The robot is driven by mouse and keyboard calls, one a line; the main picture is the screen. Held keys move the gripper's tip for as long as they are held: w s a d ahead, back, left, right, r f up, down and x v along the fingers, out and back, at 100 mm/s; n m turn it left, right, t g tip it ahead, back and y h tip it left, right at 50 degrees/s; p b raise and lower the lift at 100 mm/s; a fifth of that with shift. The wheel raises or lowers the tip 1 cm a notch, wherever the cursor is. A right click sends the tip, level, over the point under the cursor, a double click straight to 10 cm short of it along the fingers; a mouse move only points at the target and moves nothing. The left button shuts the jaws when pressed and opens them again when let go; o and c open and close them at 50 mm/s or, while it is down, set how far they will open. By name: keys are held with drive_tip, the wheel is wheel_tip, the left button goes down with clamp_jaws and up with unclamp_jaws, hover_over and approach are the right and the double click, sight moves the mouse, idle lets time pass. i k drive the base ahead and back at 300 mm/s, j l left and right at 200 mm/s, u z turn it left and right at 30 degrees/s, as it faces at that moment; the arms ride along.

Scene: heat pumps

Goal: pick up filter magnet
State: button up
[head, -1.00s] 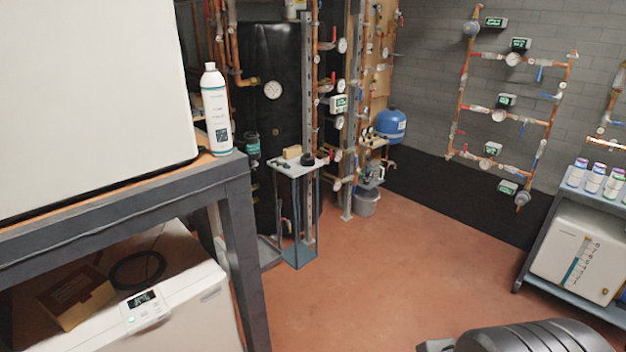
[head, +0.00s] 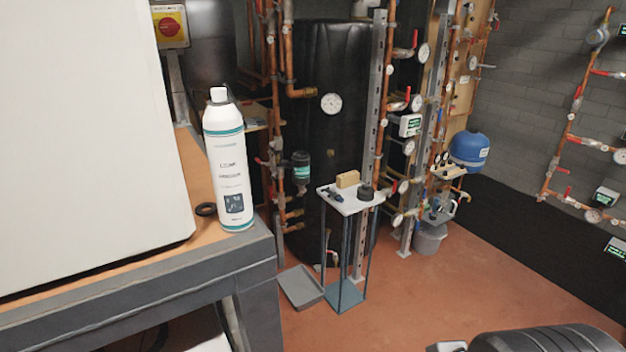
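I cannot tell for sure which thing is the filter magnet. A black canister with a teal band (head: 300,168) is fixed among the copper pipes, left of a small stand (head: 349,205). On the stand's pale top are a short black round piece (head: 366,192), a tan block (head: 347,179) and a small dark fitting (head: 333,195). Any of the dark pieces may be it; they are too small to tell. My gripper is not in view; only a dark part of my own body shows at the bottom right.
A grey tray (head: 300,287) lies beside the stand. A grey bucket (head: 429,242) stands behind. The red floor (head: 460,285) between is open.

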sight(338, 198)
drive_tip(key=i+l, duration=0.1)
drive_tip(key=i, duration=0.4)
drive_tip(key=i+l+u, duration=0.15)
drive_tip(key=i, duration=0.35)
drive_tip(key=i+l, duration=0.1)
drive_tip(key=i, duration=0.4)
drive_tip(key=i+l+u, duration=0.1)
drive_tip(key=i, duration=0.35)
drive_tip(key=i+l+u, duration=0.1)
drive_tip(key=i+l, duration=0.15)
drive_tip(key=i, duration=0.25)
drive_tip(key=i+l, duration=0.25)
drive_tip(key=i, duration=0.2)
